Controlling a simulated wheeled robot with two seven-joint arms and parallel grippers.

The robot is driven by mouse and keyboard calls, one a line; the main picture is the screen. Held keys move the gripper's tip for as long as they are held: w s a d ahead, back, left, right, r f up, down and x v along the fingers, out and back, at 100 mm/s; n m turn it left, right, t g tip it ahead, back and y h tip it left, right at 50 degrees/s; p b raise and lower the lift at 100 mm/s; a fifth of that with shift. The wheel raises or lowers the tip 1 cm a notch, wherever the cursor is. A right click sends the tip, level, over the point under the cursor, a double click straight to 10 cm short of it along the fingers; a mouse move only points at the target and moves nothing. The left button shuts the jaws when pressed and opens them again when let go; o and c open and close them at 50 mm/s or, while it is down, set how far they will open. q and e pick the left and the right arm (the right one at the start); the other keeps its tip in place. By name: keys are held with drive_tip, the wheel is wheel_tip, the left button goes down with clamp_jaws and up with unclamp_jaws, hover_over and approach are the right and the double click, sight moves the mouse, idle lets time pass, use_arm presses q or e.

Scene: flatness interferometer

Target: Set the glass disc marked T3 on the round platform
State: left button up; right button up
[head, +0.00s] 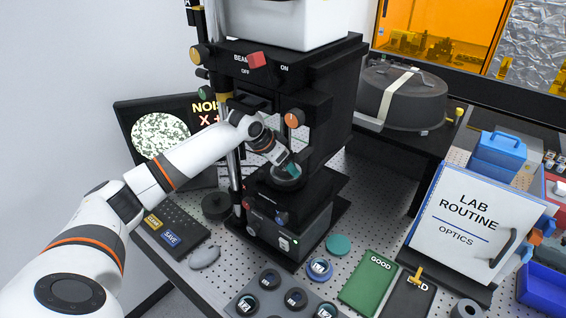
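My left gripper (288,167) reaches in from the left, with teal at its tips, right over the dark round platform (287,183) of the interferometer. The tips are at or just above the platform's top. The fingers are too small and overlapped to show whether they are open or shut, or whether a disc is between them. A dark grey holder (275,313) at the front carries several round discs with small labels. A blue-rimmed round piece (319,269) lies just right of it. I cannot clearly read T3 on any disc. My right gripper is out of view.
The black interferometer column (316,125) stands close to my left gripper. A teal round pad (338,245), a green GOOD mat (368,283) and a dark mat (408,297) lie at front. A LAB ROUTINE binder (465,225) stands right. A grey mouse (205,256) lies left.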

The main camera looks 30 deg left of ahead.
use_arm(q)
drive_tip(key=shift+r, duration=0.1)
drive_tip(key=shift+s+r, duration=0.1)
drive_tip(key=s+a+b, duration=0.4)
drive_tip(key=s+b, duration=0.3)
drive_tip(key=s, duration=0.5)
drive_tip(key=shift+r, duration=0.45)
